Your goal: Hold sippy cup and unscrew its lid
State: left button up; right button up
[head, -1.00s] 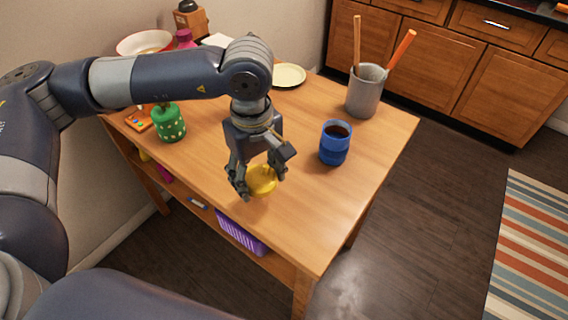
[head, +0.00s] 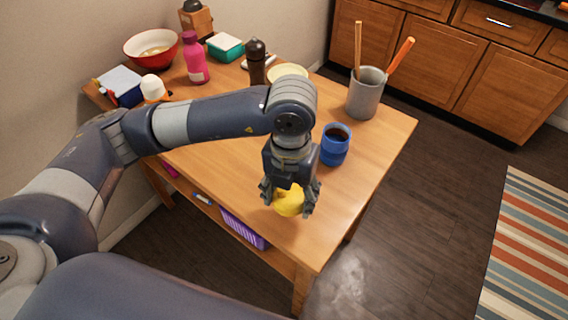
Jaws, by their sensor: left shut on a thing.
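The blue cup (head: 335,148) stands upright near the table's right edge. Its top is open and dark inside. My left gripper (head: 288,204) points down in front of the cup, to its lower left, and is shut on a round yellow lid (head: 290,199). The fingers and palm cover part of the lid. I cannot tell how far the lid is above the table. The lid is apart from the cup. My right gripper is not in view.
The wooden table (head: 230,165) has free room left of the cup. A grey utensil crock (head: 365,96) stands behind it.

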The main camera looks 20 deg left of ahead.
aim_at(302, 208)
pick_arm(q)
jog(key=n, duration=0.2)
jog(key=d+n, duration=0.1)
jog(key=n, duration=0.1)
jog(key=s+n+p, duration=0.1)
jog(key=n, duration=0.1)
jog(key=shift+d+n, duration=0.4)
jog(key=n, duration=0.4)
jog(key=d+n+p, duration=0.1)
jog(key=n, duration=0.1)
jog(key=shift+s+d, duration=0.1)
jog(key=shift+s, duration=0.3)
jog(key=shift+w+n, duration=0.3)
jog(key=shift+n, duration=0.1)
jog(key=w+a+p, duration=0.1)
jog(key=w+a, duration=0.1)
jog(key=w, duration=0.2)
jog(key=w+a+f+p, duration=0.1)
jog(key=w+a, duration=0.2)
jog(key=w, duration=0.1)
jog(key=w+a+p, duration=0.2)
jog(key=w+a, duration=0.1)
jog(key=w, duration=0.2)
jog(key=shift+w+f, duration=0.1)
jog(key=shift+f, duration=0.1)
notch_tip(302, 208, down, 3)
jog(key=shift+r+p, duration=0.1)
jog(key=shift+p, duration=0.6)
jog(key=shift+f, duration=0.4)
